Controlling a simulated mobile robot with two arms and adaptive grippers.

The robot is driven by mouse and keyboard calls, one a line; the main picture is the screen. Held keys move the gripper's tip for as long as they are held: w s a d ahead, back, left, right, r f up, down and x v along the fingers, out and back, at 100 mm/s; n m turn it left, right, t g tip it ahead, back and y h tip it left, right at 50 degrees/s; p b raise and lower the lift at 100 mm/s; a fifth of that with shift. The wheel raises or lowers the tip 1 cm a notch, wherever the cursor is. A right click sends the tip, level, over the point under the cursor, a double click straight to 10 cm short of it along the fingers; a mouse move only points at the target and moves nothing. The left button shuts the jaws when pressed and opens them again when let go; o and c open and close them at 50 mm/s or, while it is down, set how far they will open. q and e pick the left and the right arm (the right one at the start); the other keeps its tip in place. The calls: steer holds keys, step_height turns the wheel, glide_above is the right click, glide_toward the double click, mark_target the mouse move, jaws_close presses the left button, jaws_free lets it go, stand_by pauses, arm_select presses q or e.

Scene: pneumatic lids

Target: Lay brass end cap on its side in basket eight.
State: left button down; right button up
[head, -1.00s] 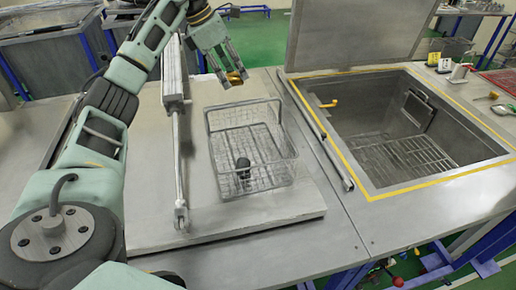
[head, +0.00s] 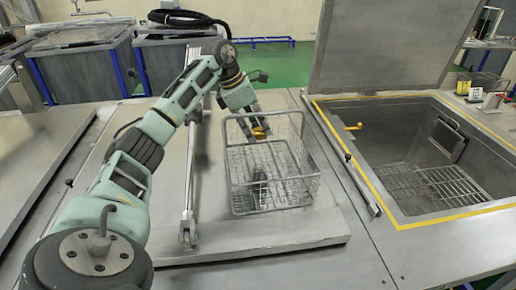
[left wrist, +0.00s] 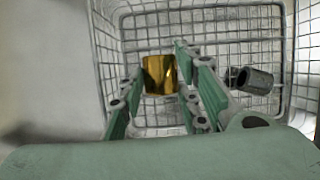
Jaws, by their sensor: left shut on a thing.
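The brass end cap (head: 260,134) is a short, shiny gold cylinder. My left gripper (head: 257,131) is shut on it, at about the rim height of the wire basket (head: 318,176), near its back side. The left wrist view shows the cap (left wrist: 160,74) between the fingers (left wrist: 160,80), with basket mesh behind it. The gap between cap and basket floor is hard to judge. No number shows on the basket. My right gripper is in no view.
A dark grey cylindrical part (head: 260,188) is in the basket; it also shows right of the fingers in the left wrist view (left wrist: 252,80). An open steel tank (head: 440,150) is at the right.

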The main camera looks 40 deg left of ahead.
arm_select(q)
steer(key=shift+f, duration=0.8)
step_height(320, 180, down, 3)
steer(key=shift+f+p, duration=0.2)
steer(key=shift+p, duration=0.3)
steer(key=shift+f, duration=0.3)
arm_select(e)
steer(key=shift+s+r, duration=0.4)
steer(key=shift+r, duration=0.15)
arm_select(q)
steer(key=shift+f, duration=0.1)
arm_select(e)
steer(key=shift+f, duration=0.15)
arm_select(q)
steer(key=c, duration=1.3)
jaws_free()
